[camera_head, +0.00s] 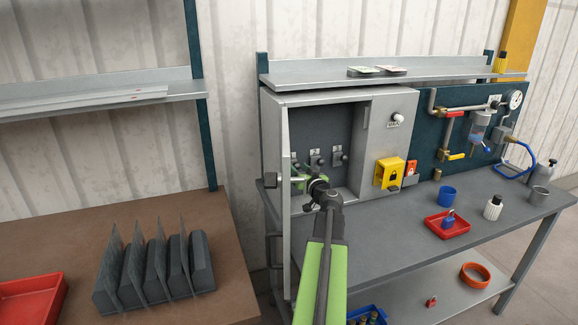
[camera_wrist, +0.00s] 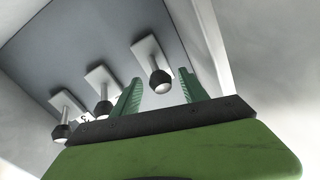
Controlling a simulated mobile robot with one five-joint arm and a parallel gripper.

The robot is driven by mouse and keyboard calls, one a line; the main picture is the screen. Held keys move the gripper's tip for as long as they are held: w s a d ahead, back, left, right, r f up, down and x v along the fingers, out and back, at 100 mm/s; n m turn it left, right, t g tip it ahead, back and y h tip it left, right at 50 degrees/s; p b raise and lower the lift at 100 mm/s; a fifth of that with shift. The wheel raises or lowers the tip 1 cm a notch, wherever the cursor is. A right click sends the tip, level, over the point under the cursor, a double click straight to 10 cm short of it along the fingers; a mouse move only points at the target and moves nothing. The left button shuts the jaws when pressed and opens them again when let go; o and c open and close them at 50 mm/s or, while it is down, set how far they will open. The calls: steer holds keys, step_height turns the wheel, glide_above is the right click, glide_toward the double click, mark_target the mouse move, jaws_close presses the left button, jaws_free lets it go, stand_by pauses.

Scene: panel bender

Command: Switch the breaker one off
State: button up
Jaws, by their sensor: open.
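A grey cabinet (camera_head: 276,128) stands on the bench with its door (camera_head: 284,215) swung open. Inside, three breaker switches (camera_head: 340,157) with pale plates sit in a row; their number labels are too small to read, so I cannot tell which is one. My gripper (camera_head: 311,179) is in front of the row, partly hiding it. In the wrist view my gripper (camera_wrist: 162,88) is open. The rightmost lever (camera_wrist: 158,78), with its black knob, shows between the green fingers; contact is unclear. The middle lever (camera_wrist: 102,100) and left lever (camera_wrist: 62,126) are to the left.
The open door stands close on the left of my arm. A yellow lock box (camera_head: 388,174) is on the cabinet's right part. Bare benchtop lies between.

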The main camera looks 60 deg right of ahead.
steer(key=shift+w+d, duration=0.2)
steer(key=shift+w, duration=0.2)
jaws_close()
steer(key=shift+s, duration=0.1)
stand_by(1.0)
